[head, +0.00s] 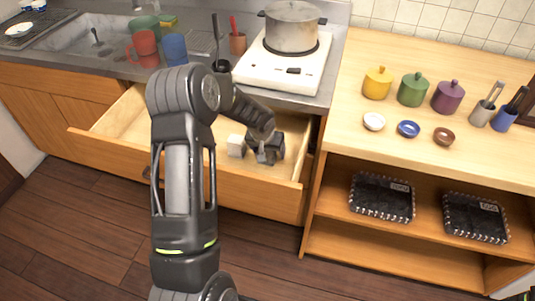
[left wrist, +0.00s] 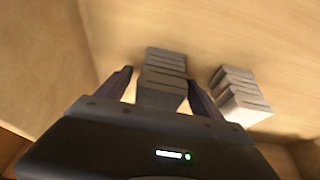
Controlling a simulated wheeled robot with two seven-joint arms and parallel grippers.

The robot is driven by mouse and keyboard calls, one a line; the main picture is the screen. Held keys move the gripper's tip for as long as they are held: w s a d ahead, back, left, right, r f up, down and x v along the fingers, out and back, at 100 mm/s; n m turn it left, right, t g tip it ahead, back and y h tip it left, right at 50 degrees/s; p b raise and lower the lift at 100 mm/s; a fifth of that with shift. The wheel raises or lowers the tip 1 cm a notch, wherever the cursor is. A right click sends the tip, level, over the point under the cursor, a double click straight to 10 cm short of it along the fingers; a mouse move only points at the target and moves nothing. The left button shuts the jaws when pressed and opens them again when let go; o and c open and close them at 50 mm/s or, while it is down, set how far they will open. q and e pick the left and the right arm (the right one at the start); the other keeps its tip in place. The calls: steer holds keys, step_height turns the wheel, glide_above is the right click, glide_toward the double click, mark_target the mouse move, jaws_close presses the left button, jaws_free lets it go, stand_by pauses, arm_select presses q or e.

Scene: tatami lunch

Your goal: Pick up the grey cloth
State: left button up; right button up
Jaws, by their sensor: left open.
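A grey folded cloth (left wrist: 164,66) stands in the open drawer (head: 190,178), with its layers showing as stacked bands. My left gripper (head: 266,154) reaches down into the drawer and hides most of this cloth in the head view. In the left wrist view the left gripper (left wrist: 159,82) is open, with one finger on each side of the grey cloth. I cannot tell whether the fingers touch it.
A second, paler folded cloth (left wrist: 240,98) lies close beside the left gripper; it also shows in the head view (head: 236,147). The drawer's walls surround the gripper. Above are the stove (head: 268,72) with a pot (head: 292,28) and the sink (head: 92,42). The drawer's left part is empty.

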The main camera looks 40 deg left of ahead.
arm_select(q)
steer(key=shift+w+f, duration=0.1)
steer(key=shift+f, duration=0.15)
stand_by(0.4)
steer(key=c, duration=1.4)
steer(key=shift+c, duration=0.2)
step_height(320, 180, up, 10)
steer(key=shift+r, duration=0.1)
